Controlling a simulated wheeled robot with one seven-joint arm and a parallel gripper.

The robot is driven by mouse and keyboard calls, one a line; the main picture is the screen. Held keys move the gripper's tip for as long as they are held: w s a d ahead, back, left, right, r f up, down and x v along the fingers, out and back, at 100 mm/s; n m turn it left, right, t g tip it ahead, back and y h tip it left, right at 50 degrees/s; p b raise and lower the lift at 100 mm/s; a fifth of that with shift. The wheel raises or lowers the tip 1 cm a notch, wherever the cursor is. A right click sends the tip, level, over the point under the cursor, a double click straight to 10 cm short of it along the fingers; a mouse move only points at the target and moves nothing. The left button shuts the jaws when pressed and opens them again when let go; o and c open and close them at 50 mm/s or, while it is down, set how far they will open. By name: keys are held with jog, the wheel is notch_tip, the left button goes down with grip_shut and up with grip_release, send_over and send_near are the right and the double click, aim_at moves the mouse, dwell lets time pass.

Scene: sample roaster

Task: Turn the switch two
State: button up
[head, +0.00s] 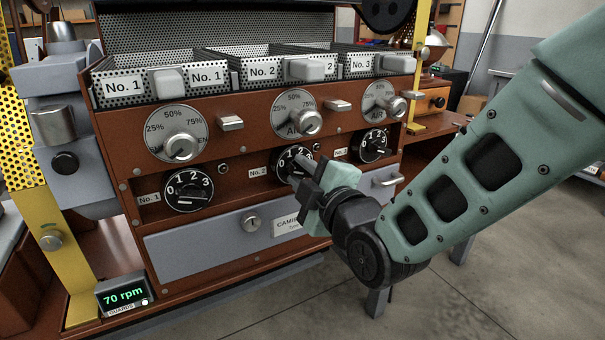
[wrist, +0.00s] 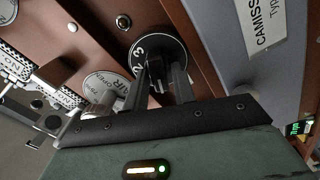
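The No. 2 switch (head: 285,161) is a black round dial with white numbers, in the middle of the lower row on the brown roaster panel. My gripper (head: 302,165) reaches it from the lower right and hides much of its face. In the wrist view the dial (wrist: 146,45) shows the numbers 2 and 3. The two fingers of my gripper (wrist: 160,80) stand on either side of its dark knob. I cannot tell whether they touch the knob. The knob's exact setting is hidden.
Similar switches sit at left, No. 1 (head: 189,190), and at right, No. 3 (head: 371,146). Air dials (head: 178,132) with round knobs line the row above. A grey drawer (head: 200,240) lies below. A small display (head: 124,294) reads 70 rpm.

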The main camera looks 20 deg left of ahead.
jog(key=shift+o, duration=0.6)
jog(key=b+v, duration=1.1)
jog(key=v, duration=0.6)
jog(key=shift+d, duration=0.2)
jog(key=shift+s, duration=0.1)
